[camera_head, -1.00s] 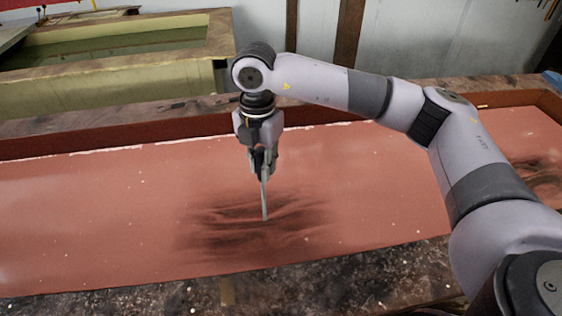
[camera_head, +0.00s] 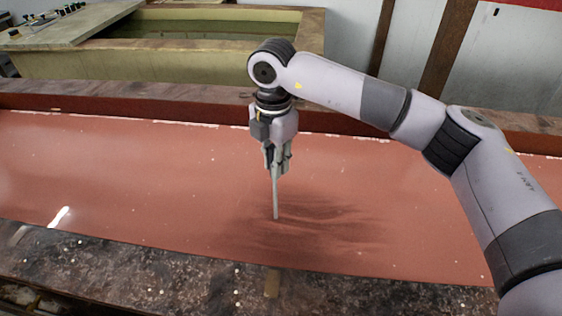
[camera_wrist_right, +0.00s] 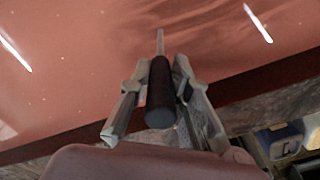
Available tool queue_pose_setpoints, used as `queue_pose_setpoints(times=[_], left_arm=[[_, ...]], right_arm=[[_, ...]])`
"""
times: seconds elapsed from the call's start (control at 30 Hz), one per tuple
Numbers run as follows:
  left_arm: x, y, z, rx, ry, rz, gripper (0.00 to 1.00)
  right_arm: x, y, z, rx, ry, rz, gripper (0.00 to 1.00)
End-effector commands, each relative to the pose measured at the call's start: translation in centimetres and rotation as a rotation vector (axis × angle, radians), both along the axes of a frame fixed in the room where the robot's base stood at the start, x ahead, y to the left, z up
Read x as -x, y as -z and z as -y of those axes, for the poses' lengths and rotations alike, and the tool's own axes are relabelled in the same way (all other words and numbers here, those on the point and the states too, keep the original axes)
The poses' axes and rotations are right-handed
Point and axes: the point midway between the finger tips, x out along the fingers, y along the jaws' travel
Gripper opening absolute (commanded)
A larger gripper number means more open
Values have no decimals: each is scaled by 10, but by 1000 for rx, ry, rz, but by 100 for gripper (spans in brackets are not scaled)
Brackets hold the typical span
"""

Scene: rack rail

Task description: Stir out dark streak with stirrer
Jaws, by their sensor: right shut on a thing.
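My right gripper (camera_head: 277,160) points down over the red surface (camera_head: 150,170) of a long trough. It is shut on the stirrer (camera_head: 276,200), a thin grey rod whose tip meets the red surface. In the right wrist view the stirrer's dark, thick handle (camera_wrist_right: 160,95) sits between the two fingers of the gripper (camera_wrist_right: 162,100). The dark streak (camera_head: 335,225) is a smudged, wavy patch in the red. The stirrer tip is at its left part. My left gripper is out of view.
The trough has a dark stained front ledge (camera_head: 130,270) and a raised back wall (camera_head: 120,105). A yellowish tank (camera_head: 190,65) with greenish liquid stands behind it at the left. The red surface left of the stirrer is clear.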

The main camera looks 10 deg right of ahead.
Motion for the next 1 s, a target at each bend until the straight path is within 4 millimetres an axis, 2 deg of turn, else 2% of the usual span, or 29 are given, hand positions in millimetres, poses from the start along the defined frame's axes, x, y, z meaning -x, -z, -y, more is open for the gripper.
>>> queue_pose_setpoints(times=[0.5,0.63,1.0], left_arm=[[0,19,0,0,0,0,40],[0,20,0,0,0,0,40],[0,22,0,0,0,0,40]], right_arm=[[22,1,80,-1,3,1,0],[26,0,90,0,2,1,0],[27,0,95,-1,2,1,0]])
